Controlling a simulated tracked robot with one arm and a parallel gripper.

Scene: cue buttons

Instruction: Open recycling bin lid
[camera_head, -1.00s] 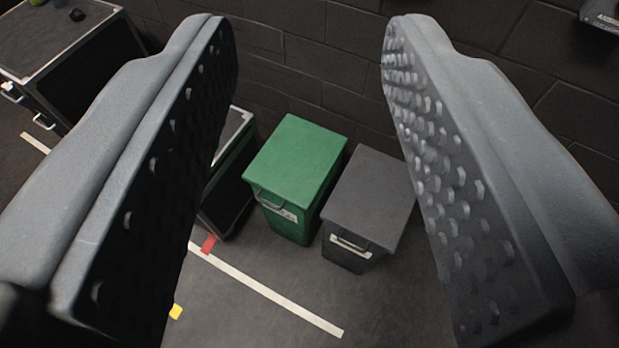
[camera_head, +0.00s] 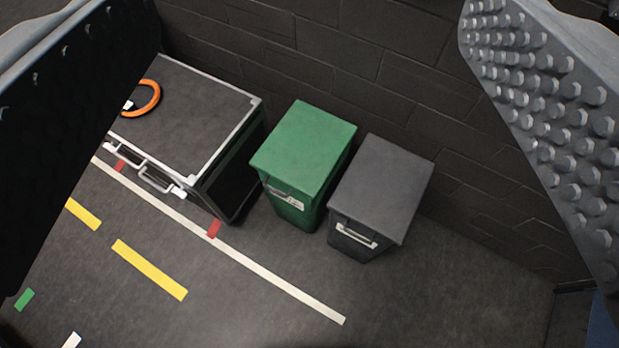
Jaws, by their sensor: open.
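A green bin (camera_head: 304,140) with a flat closed lid, a front handle and a pale label stands on the floor near the wall. Directly right of it is a dark grey bin (camera_head: 381,187), also with its lid shut and a handle and pale label on the front. I cannot read either label, so I cannot tell which is the recycling bin. My gripper (camera_head: 310,150) is wide open and empty. Its studded fingers frame the left and right of the view, with both bins between them and some distance beyond.
A black case (camera_head: 190,115) with pale edges stands left of the green bin, with an orange ring (camera_head: 146,98) on top. A dark brick wall (camera_head: 330,55) runs behind. The floor (camera_head: 420,290) in front is open, marked with a white line (camera_head: 270,279) and yellow strips (camera_head: 150,270).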

